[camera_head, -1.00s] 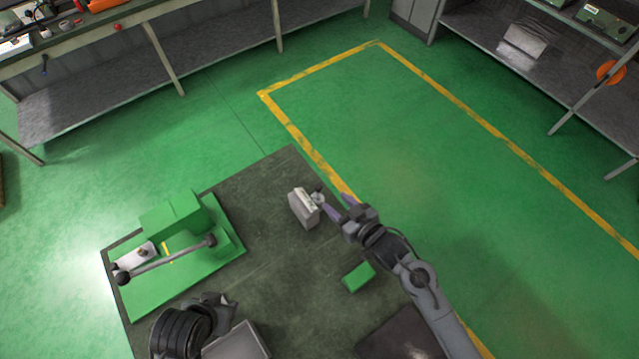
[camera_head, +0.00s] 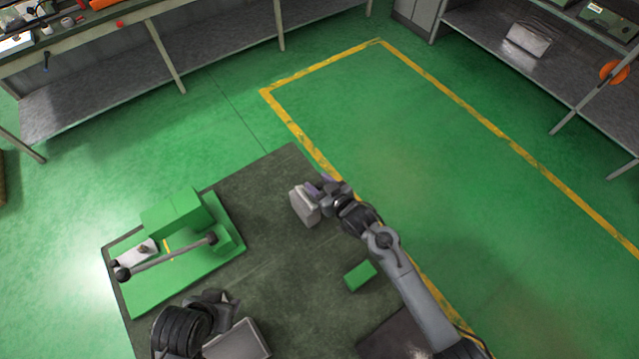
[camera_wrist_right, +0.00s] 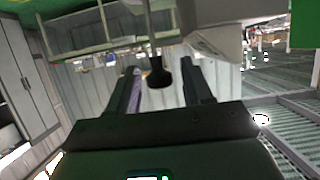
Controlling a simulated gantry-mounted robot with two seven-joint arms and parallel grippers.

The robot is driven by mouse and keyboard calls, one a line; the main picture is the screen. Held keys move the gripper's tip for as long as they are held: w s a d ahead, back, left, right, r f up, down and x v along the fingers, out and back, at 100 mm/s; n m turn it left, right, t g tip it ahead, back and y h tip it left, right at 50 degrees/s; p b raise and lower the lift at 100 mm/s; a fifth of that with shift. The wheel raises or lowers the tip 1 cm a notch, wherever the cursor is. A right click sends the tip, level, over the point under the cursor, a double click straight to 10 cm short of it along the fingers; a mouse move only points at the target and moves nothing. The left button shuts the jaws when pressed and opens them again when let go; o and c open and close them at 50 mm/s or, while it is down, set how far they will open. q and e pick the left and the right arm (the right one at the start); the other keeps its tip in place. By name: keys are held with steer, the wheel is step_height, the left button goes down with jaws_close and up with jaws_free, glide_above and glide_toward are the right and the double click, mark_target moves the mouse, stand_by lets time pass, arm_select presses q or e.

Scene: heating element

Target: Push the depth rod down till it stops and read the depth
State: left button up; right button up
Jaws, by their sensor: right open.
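A light grey block-shaped device (camera_head: 302,207) stands near the far right edge of the dark bench top. My right gripper (camera_head: 318,187) is at its right side and hides part of it. In the right wrist view the gripper (camera_wrist_right: 163,85) is open, one finger on each side. A thin dark rod (camera_wrist_right: 157,74) with a wider round end shows between the fingers, with gaps on both sides. A pale grey part (camera_wrist_right: 222,22) of the device shows beside it. No depth reading can be made out. My left gripper (camera_head: 220,300) is low at the left; its jaws are unclear.
A green lever press (camera_head: 185,220) with a long handle and dark knob stands at the bench's left. A small green block (camera_head: 360,276) lies near the right arm. The bench top (camera_head: 285,265) between them is clear.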

mark_target(319, 190)
jaws_close()
stand_by(0.3)
step_height(319, 190, down, 4)
steer(key=shift+r+b, duration=0.15)
steer(key=shift+b, duration=1.05)
steer(key=shift+d, duration=0.1)
jaws_free()
steer(key=shift+r, duration=0.1)
steer(key=shift+r, duration=0.15)
